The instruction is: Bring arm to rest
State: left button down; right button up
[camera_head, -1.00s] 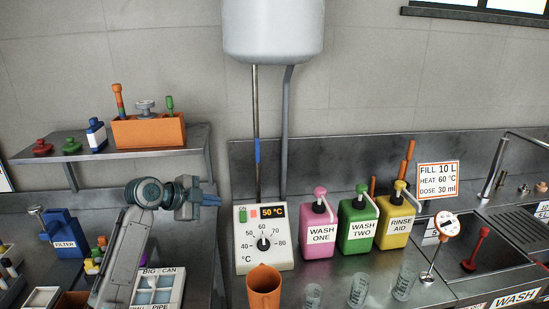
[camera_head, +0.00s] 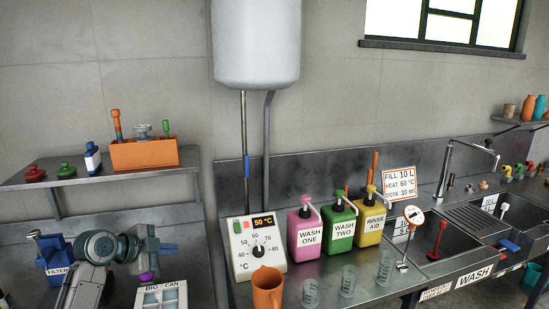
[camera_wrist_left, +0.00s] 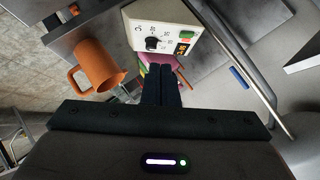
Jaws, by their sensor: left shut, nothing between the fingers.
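My left arm comes in at the lower left of the head view. Its gripper (camera_head: 167,244) is shut and empty, in the air above the white BIG CAN tray (camera_head: 160,295) and left of the temperature control box (camera_head: 254,248). In the left wrist view the closed fingers (camera_wrist_left: 161,84) point toward the control box (camera_wrist_left: 165,35), with the orange jug (camera_wrist_left: 97,65) to their left. The fingers touch nothing that I can see. My right gripper does not show in either view.
The orange jug (camera_head: 267,289) stands before the control box. Pink, green and yellow wash bottles (camera_head: 305,232) stand to the right, with clear beakers (camera_head: 348,281) in front. A shelf (camera_head: 100,178) with an orange caddy (camera_head: 144,154) hangs above my arm. Sinks (camera_head: 438,252) lie at right.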

pick_arm(q)
jog(key=s+d+f+n+g+y, duration=0.15)
jog(key=s+f+n, duration=0.25)
jog(key=s+f, duration=0.5)
jog(key=s+d+f+n+g+y, duration=0.1)
jog(key=s+d+f+n+y, duration=0.15)
jog(key=s+f, duration=0.65)
jog(key=s+a+f+n+g+y, duration=0.15)
jog(key=s+n, duration=0.35)
jog(key=s, duration=0.7)
jog(key=s+a+f+n+g+y, duration=0.1)
jog(key=s+a+f+n+y, duration=0.3)
jog(key=s, duration=0.9)
notch_tip(320, 180, down, 29)
jog(key=w+n+g+h, duration=0.1)
jog(key=n+g+h, duration=0.1)
jog(key=s+a+f, duration=0.1)
jog(key=s+f, duration=1.8)
jog(key=f, duration=0.1)
jog(key=shift+a+g+b, duration=0.25)
jog(key=shift+g+b, duration=0.05)
jog(key=shift+g, duration=0.1)
